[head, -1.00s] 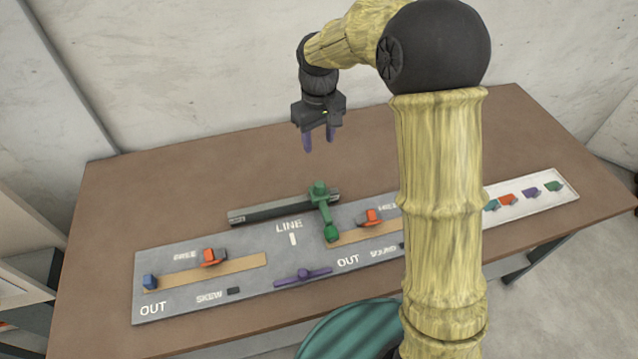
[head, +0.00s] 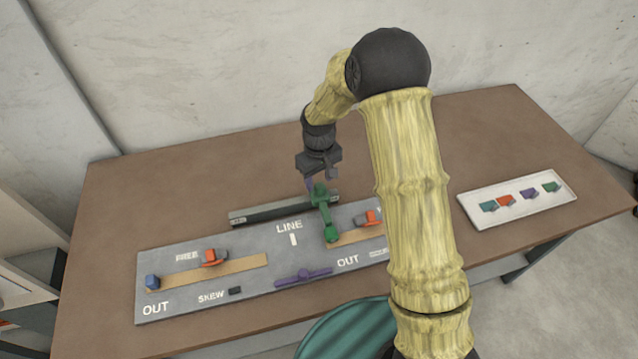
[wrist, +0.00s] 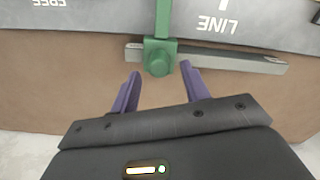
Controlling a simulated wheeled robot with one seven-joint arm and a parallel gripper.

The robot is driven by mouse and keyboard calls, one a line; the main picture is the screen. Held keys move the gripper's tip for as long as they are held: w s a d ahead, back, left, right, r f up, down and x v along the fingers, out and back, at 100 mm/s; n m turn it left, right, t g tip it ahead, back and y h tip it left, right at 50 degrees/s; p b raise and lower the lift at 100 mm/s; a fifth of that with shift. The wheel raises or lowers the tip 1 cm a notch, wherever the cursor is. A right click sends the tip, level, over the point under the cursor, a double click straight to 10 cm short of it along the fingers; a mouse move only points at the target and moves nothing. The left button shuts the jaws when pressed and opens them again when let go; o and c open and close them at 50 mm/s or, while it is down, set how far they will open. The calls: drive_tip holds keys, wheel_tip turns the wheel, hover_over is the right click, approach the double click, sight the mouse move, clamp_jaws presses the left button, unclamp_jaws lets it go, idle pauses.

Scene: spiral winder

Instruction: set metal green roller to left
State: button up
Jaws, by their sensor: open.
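The green roller piece (head: 325,210) sits on a dark grey rail (head: 262,212) behind the grey board. Its block is on the rail, and a green arm reaches forward over the board, right of the LINE mark, to a rounded end. In the wrist view the green block (wrist: 158,58) lies just beyond and between my purple fingertips. My gripper (head: 321,181) is open and empty, just behind the block and above the table. In the wrist view my gripper (wrist: 160,72) has a finger on each side of the block; contact cannot be told.
A white tray (head: 468,208) stands right. My arm hides the board's right end.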

sight(319, 184)
drive_tip(key=shift+f, duration=1.7)
clamp_jaws()
drive_tip(key=shift+w, duration=0.1)
